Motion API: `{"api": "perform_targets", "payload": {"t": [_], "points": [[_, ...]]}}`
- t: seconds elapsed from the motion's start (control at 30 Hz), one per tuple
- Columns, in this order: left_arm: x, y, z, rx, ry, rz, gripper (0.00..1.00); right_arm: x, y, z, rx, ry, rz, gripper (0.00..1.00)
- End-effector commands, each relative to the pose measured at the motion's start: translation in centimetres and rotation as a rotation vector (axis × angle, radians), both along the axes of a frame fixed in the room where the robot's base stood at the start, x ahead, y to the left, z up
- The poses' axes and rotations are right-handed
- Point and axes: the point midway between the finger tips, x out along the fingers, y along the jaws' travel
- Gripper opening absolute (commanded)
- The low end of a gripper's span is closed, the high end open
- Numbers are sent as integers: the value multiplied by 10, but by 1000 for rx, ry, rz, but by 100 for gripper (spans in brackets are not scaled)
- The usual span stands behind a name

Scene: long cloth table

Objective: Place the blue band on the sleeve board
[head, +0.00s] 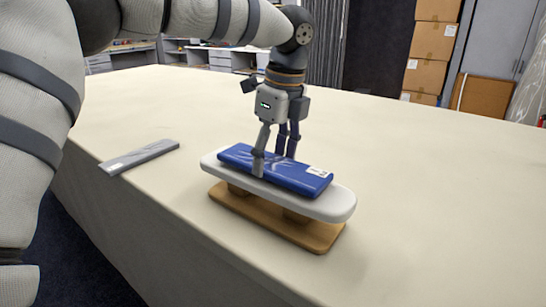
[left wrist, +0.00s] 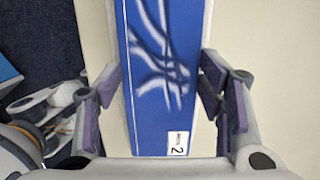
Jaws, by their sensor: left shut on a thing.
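The blue band (head: 295,176) is a flat blue strip with pale streaks and a white label. It lies lengthwise along the sleeve board (head: 338,206), a white padded top on a wooden base. My left gripper (head: 274,166) points down over the band with a finger on each long side, shut on it. In the left wrist view the band (left wrist: 160,80) runs between the fingers of the gripper (left wrist: 165,90), its label with a "2" near the palm. Whether the band's underside touches the board everywhere is hidden.
A grey flat strip (head: 139,157) lies on the cream cloth table (head: 430,150), left of the board near the front edge. The table right of and behind the board is clear. Cardboard boxes (head: 432,42) are stacked beyond the table.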

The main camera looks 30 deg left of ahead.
Motion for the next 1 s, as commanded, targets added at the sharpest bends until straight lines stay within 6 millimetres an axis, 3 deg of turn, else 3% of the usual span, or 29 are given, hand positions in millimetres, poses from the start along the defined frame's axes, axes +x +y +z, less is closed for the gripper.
{"api": "perform_targets", "payload": {"t": [0.37,0.4,0.47,0.8,0.87,1.0], "points": [[0,0,-8,0,-4,-1,31,1,0,1,0,-3,0,40],[0,-1,-8,-1,-4,-1,69,1,0,1,0,-3,0,40],[0,-1,-8,-1,-4,-1,82,1,0,1,0,-3,0,40],[0,-1,-5,0,-4,-1,82,1,0,1,0,-2,0,40],[0,-2,1,0,-5,0,82,0,0,0,0,-1,0,40],[1,-7,36,-1,-7,0,82,-2,0,-2,0,7,0,40]]}}
